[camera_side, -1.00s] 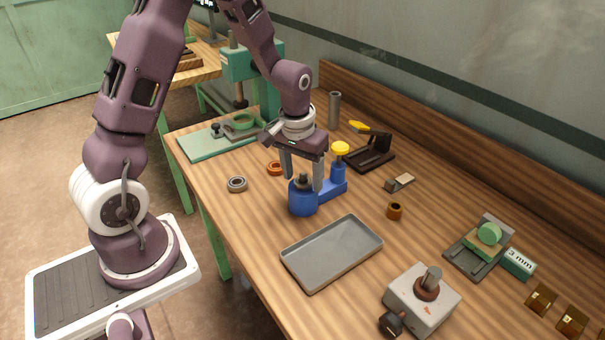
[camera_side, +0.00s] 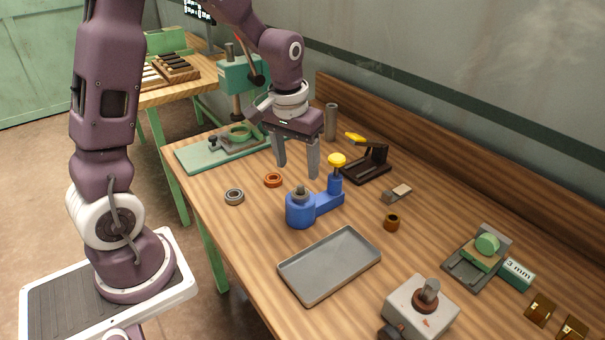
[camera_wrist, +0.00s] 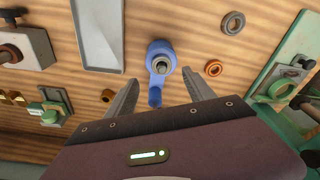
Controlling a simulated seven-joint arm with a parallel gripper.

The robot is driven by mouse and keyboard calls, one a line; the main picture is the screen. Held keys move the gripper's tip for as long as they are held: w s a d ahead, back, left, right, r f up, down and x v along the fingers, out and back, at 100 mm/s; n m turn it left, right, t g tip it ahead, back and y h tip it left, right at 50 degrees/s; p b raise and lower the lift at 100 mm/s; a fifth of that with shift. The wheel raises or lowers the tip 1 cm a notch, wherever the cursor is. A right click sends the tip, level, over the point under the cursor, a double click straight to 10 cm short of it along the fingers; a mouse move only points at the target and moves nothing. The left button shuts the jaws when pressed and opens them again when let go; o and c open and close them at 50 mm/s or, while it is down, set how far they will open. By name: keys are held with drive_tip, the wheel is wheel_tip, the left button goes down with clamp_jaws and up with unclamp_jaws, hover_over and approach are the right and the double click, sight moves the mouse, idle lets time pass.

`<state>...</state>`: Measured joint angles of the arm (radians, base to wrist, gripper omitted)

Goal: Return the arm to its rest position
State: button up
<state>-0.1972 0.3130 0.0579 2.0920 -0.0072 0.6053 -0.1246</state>
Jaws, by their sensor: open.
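My gripper (camera_side: 297,168) is open and empty. In the side view it hangs above the table, behind and above the blue fixture (camera_side: 301,209) with its grey post and yellow knob. The fingers are apart from the fixture. In the wrist view my gripper (camera_wrist: 160,95) shows its two fingers spread wide, with the blue fixture (camera_wrist: 160,50) between and beyond them on the table. Nothing is held.
A grey tray (camera_side: 330,291) lies in front of the fixture. A grey ring (camera_side: 234,197) and an orange ring (camera_side: 272,180) lie to its left. A green drill press (camera_side: 240,80) stands behind. A grey box with a knob (camera_side: 420,309) is front right.

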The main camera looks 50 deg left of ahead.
drive_tip(key=s+d+r+m+t, duration=0.2)
drive_tip(key=s+d+r, duration=0.4)
drive_tip(key=s+r, duration=0.45)
drive_tip(key=s+d+r+m+t, duration=0.2)
drive_tip(key=s+d, duration=0.1)
drive_tip(key=s, duration=0.6)
drive_tip(key=shift+s+h, duration=0.2)
drive_tip(key=shift+h, duration=0.1)
